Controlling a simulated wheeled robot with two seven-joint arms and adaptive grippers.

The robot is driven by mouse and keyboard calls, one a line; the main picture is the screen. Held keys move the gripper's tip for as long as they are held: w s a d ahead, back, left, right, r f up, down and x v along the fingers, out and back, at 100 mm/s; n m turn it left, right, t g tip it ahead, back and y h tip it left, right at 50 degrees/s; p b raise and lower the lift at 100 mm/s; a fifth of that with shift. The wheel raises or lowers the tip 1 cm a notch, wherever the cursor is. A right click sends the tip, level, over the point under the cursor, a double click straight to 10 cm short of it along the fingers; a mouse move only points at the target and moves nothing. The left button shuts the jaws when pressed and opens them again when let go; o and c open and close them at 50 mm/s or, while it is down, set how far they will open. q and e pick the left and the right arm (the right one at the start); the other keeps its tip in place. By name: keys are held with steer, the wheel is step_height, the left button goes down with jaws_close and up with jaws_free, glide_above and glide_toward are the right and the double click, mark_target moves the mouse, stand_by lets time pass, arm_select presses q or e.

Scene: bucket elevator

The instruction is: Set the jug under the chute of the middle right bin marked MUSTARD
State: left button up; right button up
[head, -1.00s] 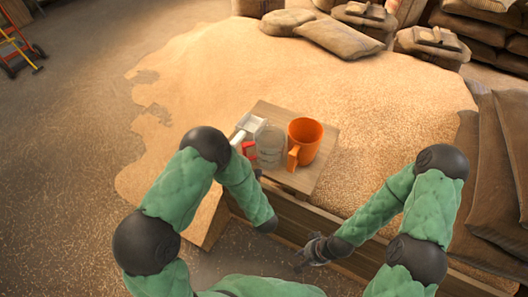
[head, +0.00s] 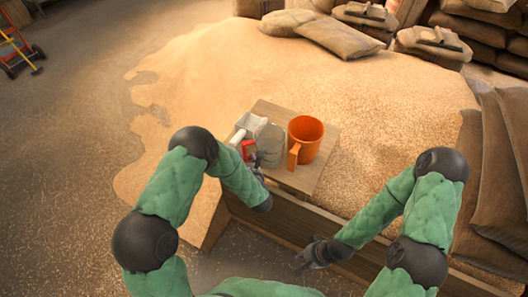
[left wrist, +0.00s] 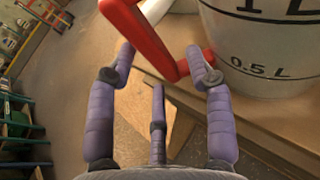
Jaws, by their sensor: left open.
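The jug (head: 270,143) is a pale measuring jug with a red handle, standing on a small wooden board. In the left wrist view the jug's wall (left wrist: 265,50) shows black marks reading 0.5 L, and its red handle (left wrist: 160,40) reaches between my fingers. My left gripper (head: 257,167) is at the handle side of the jug; in the left wrist view its fingers (left wrist: 161,62) are spread around the handle, not closed on it. My right gripper (head: 308,260) hangs low in front of the wooden edge, away from the jug. No bin, chute or MUSTARD mark is in view.
An orange mug (head: 309,130) stands right beside the jug, and a white scoop (head: 250,124) lies behind it to the left. The wooden board (head: 322,168) sits by a large grain heap (head: 220,80). Sacks (head: 340,38) lie at the back; open floor is left.

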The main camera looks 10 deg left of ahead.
arm_select(q)
steer(key=x, duration=0.2)
steer(key=shift+w+a+f, duration=0.15)
steer(key=shift+w+a, duration=0.05)
steer(key=shift+w, duration=0.1)
jaws_close()
